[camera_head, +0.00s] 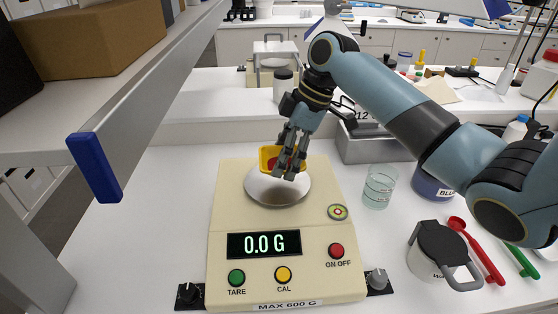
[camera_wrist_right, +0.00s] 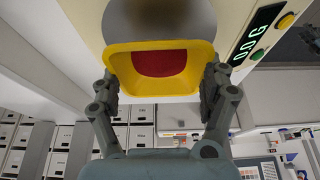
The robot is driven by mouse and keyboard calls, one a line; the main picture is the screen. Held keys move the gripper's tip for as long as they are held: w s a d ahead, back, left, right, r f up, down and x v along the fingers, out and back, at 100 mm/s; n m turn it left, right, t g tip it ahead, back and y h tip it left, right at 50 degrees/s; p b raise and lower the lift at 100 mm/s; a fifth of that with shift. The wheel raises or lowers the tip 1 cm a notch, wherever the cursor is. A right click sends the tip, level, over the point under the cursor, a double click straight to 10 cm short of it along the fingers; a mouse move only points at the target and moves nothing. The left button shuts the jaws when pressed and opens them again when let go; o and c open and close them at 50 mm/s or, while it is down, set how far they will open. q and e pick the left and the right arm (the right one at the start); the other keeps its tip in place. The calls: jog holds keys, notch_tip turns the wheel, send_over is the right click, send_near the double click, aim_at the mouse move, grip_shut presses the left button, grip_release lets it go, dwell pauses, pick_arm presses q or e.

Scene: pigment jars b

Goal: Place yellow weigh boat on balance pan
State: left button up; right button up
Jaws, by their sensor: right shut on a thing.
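The yellow weigh boat (camera_head: 267,153) is in my right gripper (camera_head: 289,166), over the back part of the round metal balance pan (camera_head: 272,192). In the right wrist view the boat (camera_wrist_right: 121,72) sits between the two fingers of the gripper (camera_wrist_right: 161,92), with a finger on each side, and has something red (camera_wrist_right: 160,63) inside. The pan (camera_wrist_right: 160,20) shows beyond it. The cream balance (camera_head: 228,205) reads 0.0 G. I cannot tell whether the boat touches the pan. My left gripper is not in view.
A grey metal tray (camera_head: 372,146) is behind. A shelf edge (camera_head: 150,105) slants across the left.

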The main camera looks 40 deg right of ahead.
jog(key=shift+w+a, duration=0.2)
jog(key=shift+a, duration=0.15)
jog(key=shift+f, duration=0.25)
notch_tip(320, 180, down, 2)
jog(key=shift+f+p, duration=0.2)
jog(key=shift+p, duration=0.35)
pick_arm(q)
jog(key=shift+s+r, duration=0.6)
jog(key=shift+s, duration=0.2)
pick_arm(e)
jog(key=shift+f, duration=0.35)
jog(key=o, duration=0.8)
jog(key=shift+f, duration=0.1)
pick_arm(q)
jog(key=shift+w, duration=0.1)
